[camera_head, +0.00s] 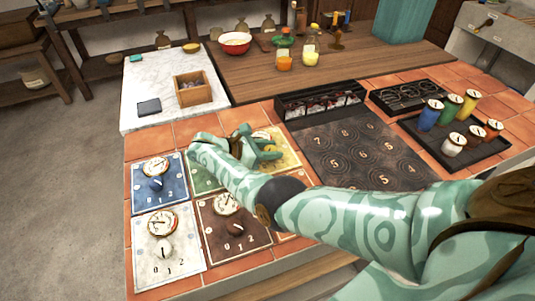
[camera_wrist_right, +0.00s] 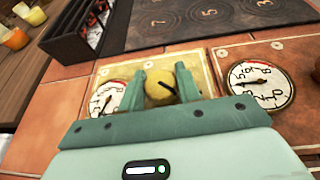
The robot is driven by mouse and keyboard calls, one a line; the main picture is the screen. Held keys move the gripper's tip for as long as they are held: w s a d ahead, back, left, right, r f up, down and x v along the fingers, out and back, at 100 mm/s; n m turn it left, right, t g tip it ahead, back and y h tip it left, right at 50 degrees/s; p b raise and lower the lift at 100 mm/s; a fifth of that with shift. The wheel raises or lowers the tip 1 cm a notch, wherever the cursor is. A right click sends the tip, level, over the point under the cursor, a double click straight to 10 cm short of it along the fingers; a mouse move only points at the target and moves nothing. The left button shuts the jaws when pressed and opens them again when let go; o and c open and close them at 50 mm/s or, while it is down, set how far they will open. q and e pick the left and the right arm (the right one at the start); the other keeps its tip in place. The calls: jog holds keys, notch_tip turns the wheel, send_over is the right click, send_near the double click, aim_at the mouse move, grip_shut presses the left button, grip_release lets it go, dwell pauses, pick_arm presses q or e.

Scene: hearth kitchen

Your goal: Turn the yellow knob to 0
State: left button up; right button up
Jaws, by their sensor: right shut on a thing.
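The yellow knob (camera_wrist_right: 160,88) sits on a yellow plate (camera_wrist_right: 112,68), with a dark slanting pointer line on its face. My right gripper (camera_wrist_right: 161,86) is shut on the knob, one finger on each side. In the head view, my right gripper (camera_head: 268,143) reaches over the yellow plate (camera_head: 290,159), and its fingers and arm hide much of it. A round gauge (camera_wrist_right: 106,99) is partly visible on the plate, left of the knob in the wrist view. The plate's numbers are not readable. My left gripper is not in view.
Blue (camera_head: 143,200), white (camera_head: 150,272) and brown (camera_head: 258,241) knob plates lie around my right arm; a green plate (camera_head: 196,186) is partly covered. A dark numbered board (camera_head: 350,150) and a tray of colored jars (camera_head: 462,153) stand to the right.

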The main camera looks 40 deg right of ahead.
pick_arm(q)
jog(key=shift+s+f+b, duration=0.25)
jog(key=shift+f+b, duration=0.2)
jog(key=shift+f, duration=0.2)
pick_arm(e)
jog(key=shift+m+g, duration=0.4)
jog(key=o, duration=1)
jog(key=shift+c, duration=0.2)
jog(key=b+v, duration=0.1)
jog(key=v, duration=0.4)
jog(key=b+v, duration=0.2)
jog(key=v, duration=0.3)
jog(key=b+v, duration=0.2)
jog(key=v, duration=0.3)
jog(key=shift+w+f, duration=0.1)
jog(key=shift+w, duration=0.15)
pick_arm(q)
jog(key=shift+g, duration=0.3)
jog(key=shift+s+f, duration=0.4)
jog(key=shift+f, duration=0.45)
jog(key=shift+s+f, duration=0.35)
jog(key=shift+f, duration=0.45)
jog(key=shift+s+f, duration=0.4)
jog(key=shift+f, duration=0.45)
pick_arm(e)
jog(key=shift+a+r, duration=0.45)
jog(key=shift+a, duration=0.05)
